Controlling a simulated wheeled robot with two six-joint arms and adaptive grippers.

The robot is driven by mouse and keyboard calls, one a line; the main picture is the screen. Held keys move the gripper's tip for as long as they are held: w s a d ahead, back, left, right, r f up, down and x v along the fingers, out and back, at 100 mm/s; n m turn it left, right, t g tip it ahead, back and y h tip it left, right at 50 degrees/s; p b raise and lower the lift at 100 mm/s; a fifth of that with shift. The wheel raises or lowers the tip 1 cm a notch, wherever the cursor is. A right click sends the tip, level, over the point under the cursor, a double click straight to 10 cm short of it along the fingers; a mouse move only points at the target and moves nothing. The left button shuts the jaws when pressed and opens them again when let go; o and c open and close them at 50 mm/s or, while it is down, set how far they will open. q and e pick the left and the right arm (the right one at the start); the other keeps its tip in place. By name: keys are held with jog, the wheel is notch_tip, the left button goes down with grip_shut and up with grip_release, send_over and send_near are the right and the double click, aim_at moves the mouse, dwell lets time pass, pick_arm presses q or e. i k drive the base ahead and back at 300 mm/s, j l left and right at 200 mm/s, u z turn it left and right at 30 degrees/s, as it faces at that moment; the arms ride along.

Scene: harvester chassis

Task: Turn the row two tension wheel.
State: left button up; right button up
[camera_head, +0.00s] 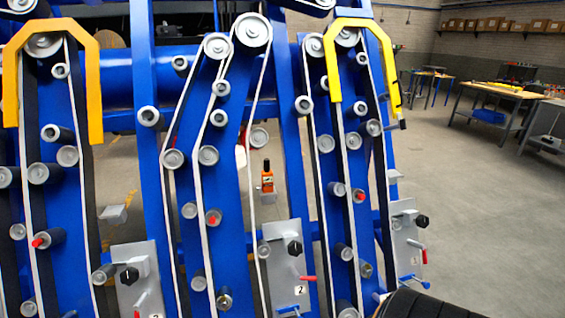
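The harvester chassis is a set of blue upright panels carrying belts and grey rollers. A grey plate (281,270) in the lower middle has a label that looks like a 2 near its bottom. A black knob (294,247) and a red handle (308,278) stick out from this plate. A similar plate (125,258) at lower left has a black knob (130,276) and a label too small to read surely. A third plate (402,228) with a black knob (422,220) is at right. I cannot tell which part is the tension wheel. Neither gripper is in view.
Yellow guards (91,75) (331,60) cap the left and right belt rows. An orange bottle (267,178) shows between the panels. A black ribbed object (425,304) is at the bottom right. Open floor (490,215) lies right of the chassis, with workbenches (497,92) beyond.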

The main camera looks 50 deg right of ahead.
aim_at(295, 248)
jog(key=z, duration=1.6)
